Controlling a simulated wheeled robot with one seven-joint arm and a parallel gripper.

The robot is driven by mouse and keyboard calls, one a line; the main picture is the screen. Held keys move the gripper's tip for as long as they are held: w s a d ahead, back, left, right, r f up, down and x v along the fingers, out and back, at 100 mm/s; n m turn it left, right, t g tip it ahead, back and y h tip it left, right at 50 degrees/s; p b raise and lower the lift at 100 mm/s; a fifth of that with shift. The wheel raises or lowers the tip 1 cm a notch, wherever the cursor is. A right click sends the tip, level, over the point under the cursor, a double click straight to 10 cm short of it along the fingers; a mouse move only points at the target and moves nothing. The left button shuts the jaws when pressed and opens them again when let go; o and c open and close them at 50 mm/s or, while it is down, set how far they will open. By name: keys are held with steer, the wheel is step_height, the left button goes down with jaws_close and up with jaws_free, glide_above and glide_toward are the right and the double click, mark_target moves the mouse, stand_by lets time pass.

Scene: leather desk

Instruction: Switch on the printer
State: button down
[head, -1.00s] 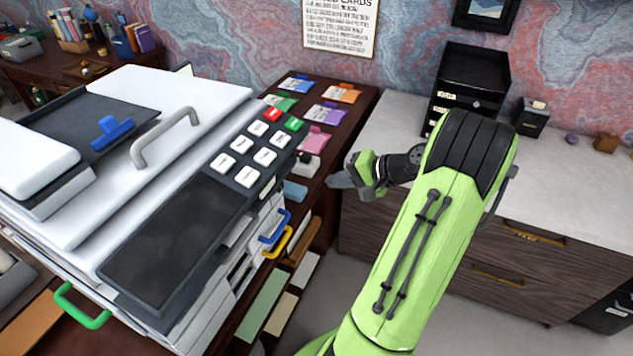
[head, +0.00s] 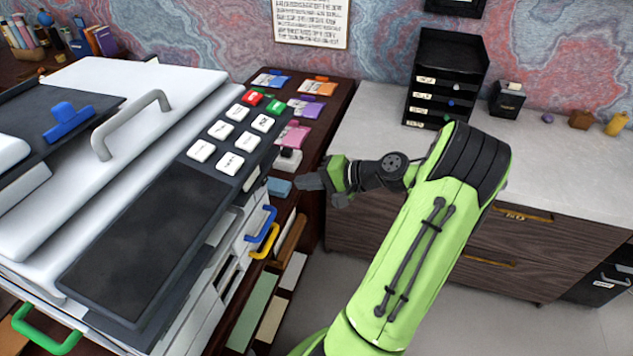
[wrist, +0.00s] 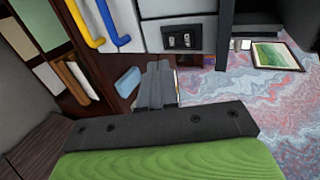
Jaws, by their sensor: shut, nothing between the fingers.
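The printer (head: 140,90) is a large white machine at the left of the head view. Its sloping black control panel (head: 150,235) carries white keys, one red key (head: 253,98) and one green key (head: 278,110). In the wrist view, the printer's light front (wrist: 180,10) is at the top, with a small black inset switch (wrist: 185,38) on it. My gripper (head: 300,183) is shut and empty, to the right of the panel and apart from it. In the wrist view the closed fingers (wrist: 159,72) point up towards the printer front, just below and left of the switch.
A blue handle (head: 261,223) and a yellow handle (head: 265,241) stick out from the printer's side. A light blue block (head: 279,187) lies on the dark desk near my gripper. Colourful packets lie behind. A pale counter (head: 570,150) with a black drawer tower (head: 447,75) stands right.

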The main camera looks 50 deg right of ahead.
mark_target(266, 182)
steer(key=shift+w+r+b+x, duration=0.1)
steer(key=shift+r+b+x, duration=0.1)
steer(key=shift+x, duration=1.1)
steer(key=shift+w+r+b+x, duration=0.1)
steer(key=shift+r+b+x, duration=0.05)
steer(key=shift+x, duration=1.15)
steer(key=shift+w+r+b+x, duration=0.1)
steer(key=shift+r+b+x, duration=0.1)
steer(key=shift+x, duration=1.1)
steer(key=shift+s, duration=0.1)
steer(key=shift+f, duration=0.1)
steer(key=shift+w+a+r+t+p, duration=0.1)
steer(key=shift+w+r+t+p, duration=0.05)
steer(key=shift+r+p, duration=0.25)
steer(key=shift+w+r+t+p, duration=0.15)
steer(key=shift+r+p, duration=0.1)
steer(key=shift+r, duration=0.2)
steer(key=shift+s, duration=0.1)
